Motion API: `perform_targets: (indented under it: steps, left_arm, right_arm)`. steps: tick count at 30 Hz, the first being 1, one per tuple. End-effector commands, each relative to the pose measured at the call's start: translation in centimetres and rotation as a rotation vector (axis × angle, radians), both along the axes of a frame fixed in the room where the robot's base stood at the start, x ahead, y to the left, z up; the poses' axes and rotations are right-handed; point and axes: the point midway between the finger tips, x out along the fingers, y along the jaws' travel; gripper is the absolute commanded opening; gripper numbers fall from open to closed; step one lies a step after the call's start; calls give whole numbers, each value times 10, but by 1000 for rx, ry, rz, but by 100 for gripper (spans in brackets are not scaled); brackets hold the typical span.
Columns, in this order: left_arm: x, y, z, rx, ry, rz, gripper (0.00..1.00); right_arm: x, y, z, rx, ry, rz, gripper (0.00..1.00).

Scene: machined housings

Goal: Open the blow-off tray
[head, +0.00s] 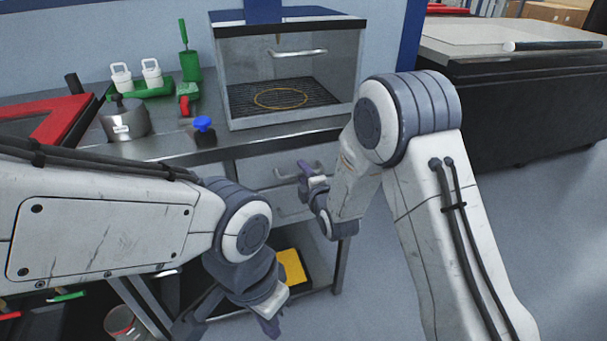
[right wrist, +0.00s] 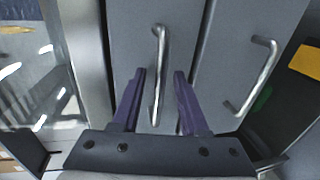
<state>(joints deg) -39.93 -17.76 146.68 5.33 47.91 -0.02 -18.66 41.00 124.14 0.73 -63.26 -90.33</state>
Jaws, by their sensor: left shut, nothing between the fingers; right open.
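Under the bench are two grey drawer fronts, the upper one (right wrist: 128,45) and the lower one (right wrist: 215,75), each with a bar handle; no label shows which is the blow-off tray. My right gripper (right wrist: 160,74) is open in front of the upper drawer. In the right wrist view the upper handle (right wrist: 156,95) lies between its two purple fingers, not gripped. In the head view my right gripper (head: 304,174) is beside that handle (head: 286,176). Both drawers look shut. My left gripper (head: 270,325) is low in front of the bench, shut and empty.
A glass-fronted booth (head: 289,74) with its own handle and a dark grate stands on the bench. A metal pot (head: 123,120), a blue-topped item (head: 203,126) and green holders stand left of it. A yellow item (head: 291,266) lies on the lower shelf. Floor at right is clear.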

Motion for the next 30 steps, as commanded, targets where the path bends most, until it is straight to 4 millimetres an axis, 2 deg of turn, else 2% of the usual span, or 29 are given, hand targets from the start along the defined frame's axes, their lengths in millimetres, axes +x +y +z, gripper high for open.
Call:
perform_targets:
  steps: [1,4,5,30]
  left_arm:
    - [0,0,0,0,0,0,0]
    - [0,0,0,0,0,0,0]
    - [0,0,0,0,0,0,0]
    - [0,0,0,0,0,0,0]
  right_arm:
    - [0,0,0,0,0,0,44]
    - [0,0,0,0,0,0,5]
    - [0,0,0,0,0,0,0]
    - [-1,0,0,0,1,0,0]
